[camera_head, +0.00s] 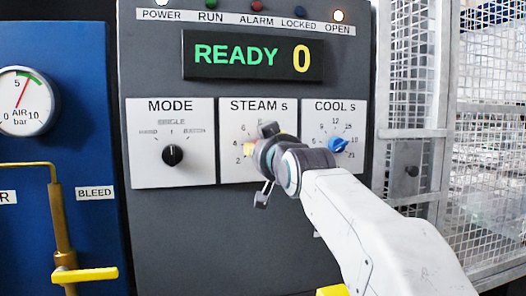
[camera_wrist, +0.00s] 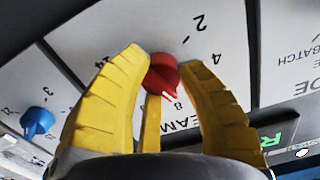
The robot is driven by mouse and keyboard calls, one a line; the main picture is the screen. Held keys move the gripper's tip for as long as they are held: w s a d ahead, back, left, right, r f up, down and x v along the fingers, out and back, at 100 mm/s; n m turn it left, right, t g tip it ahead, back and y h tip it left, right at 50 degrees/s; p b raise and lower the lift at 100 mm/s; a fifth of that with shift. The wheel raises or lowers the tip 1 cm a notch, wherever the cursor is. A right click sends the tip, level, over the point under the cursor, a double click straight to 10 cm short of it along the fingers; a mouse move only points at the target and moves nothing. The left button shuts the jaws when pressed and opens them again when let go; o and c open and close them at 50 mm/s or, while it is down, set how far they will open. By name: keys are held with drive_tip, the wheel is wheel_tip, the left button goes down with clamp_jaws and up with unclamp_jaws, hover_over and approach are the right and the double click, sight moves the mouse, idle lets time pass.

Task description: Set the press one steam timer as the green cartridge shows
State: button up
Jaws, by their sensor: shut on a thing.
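The steam timer is the red knob (camera_wrist: 163,74) on the white STEAM s panel (camera_head: 231,174). My gripper (camera_wrist: 164,72) is shut on it, one yellow finger on each side. The wrist view is upside down; the knob's white pointer mark lies close to the 8. In the head view my gripper (camera_head: 250,148) and wrist cover the knob and much of the dial; only the low numbers at left show clearly. No green cartridge is in view.
A black MODE knob (camera_head: 172,155) is left of the steam dial and a blue COOL s knob (camera_head: 338,145) is right. The display (camera_head: 252,57) above reads READY 0. A mesh guard (camera_head: 410,75) stands at right, a yellow-handled valve (camera_head: 85,275) at lower left.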

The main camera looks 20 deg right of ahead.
drive_tip(key=n, duration=0.5)
drive_tip(key=shift+r+n, duration=0.25)
drive_tip(key=shift+n, duration=0.05)
drive_tip(key=n, duration=0.5)
drive_tip(key=shift+n+b, duration=0.3)
drive_tip(key=shift+b, duration=0.05)
drive_tip(key=o, duration=1.2)
drive_tip(key=shift+f, duration=0.2)
drive_tip(key=s, duration=1.2)
